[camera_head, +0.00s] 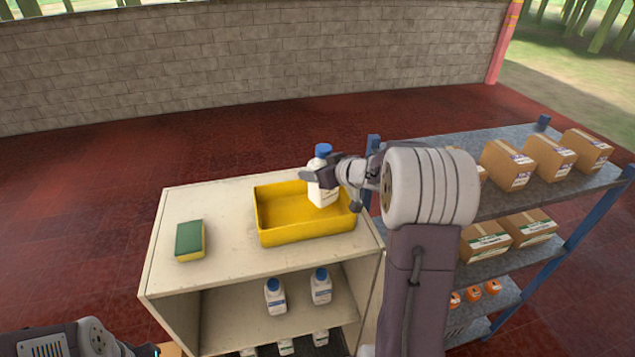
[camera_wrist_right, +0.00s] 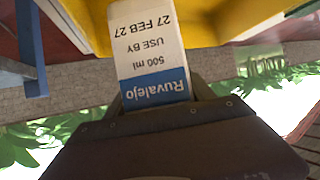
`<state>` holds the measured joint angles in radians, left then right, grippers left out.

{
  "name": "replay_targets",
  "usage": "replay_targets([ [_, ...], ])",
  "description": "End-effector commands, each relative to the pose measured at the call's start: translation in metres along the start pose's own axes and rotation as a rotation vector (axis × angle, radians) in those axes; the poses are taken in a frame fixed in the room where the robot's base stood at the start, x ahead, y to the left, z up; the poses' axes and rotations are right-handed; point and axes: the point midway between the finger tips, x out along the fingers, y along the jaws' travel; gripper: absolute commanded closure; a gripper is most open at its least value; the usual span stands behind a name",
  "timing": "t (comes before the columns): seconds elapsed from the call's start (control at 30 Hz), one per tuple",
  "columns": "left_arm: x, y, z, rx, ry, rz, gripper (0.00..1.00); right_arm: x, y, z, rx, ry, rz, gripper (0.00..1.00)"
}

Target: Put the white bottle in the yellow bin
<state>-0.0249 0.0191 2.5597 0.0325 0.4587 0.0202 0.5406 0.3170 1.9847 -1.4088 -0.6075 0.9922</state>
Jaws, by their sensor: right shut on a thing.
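The white bottle (camera_head: 322,190) has a blue cap and is roughly upright over the right part of the yellow bin (camera_head: 285,231). My right gripper (camera_head: 322,174) is shut on it from the right. I cannot tell whether the bottle's base touches the bin floor. In the right wrist view the bottle (camera_wrist_right: 148,45) shows its label upside down between the jaws, with the yellow bin (camera_wrist_right: 222,18) behind it. The bin stands on top of a cream cabinet (camera_head: 215,263). My left arm shows at the lower left corner, but its gripper fingers are out of the frame.
A green and yellow sponge (camera_head: 189,240) lies on the cabinet top, left of the bin. Similar white bottles (camera_head: 275,297) stand on the shelves below. A blue-posted rack (camera_head: 490,207) with cardboard boxes (camera_head: 508,166) stands at the right. The cabinet top between sponge and bin is clear.

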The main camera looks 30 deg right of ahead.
Motion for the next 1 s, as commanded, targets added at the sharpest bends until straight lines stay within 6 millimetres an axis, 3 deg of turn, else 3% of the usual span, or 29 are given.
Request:
replay_targets([
  [0.27,-0.003,0.0,0.0,0.0,0.0,0.0,0.66,0.017,0.0,0.031,0.003,0.0,-0.001,1.0],
  [0.5,-0.003,0.0,0.0,0.0,0.0,0.0,0.66,0.018,0.0,0.034,0.0,0.003,0.001,1.0],
  [0.53,-0.003,0.0,0.0,0.0,0.0,0.0,0.66,0.019,0.0,0.035,0.0,0.0,0.0,0.3],
  [0.57,-0.003,0.0,0.0,0.0,0.0,0.0,0.66,0.019,0.0,0.035,0.001,0.0,0.0,0.22],
  [0.6,-0.003,0.0,0.0,0.0,0.0,0.0,0.66,0.019,0.0,0.035,0.001,0.0,0.0,0.17],
  [1.0,-0.001,0.0,0.0,0.0,0.0,0.0,0.66,0.01,0.0,0.035,0.0,0.001,0.001,0.17],
])
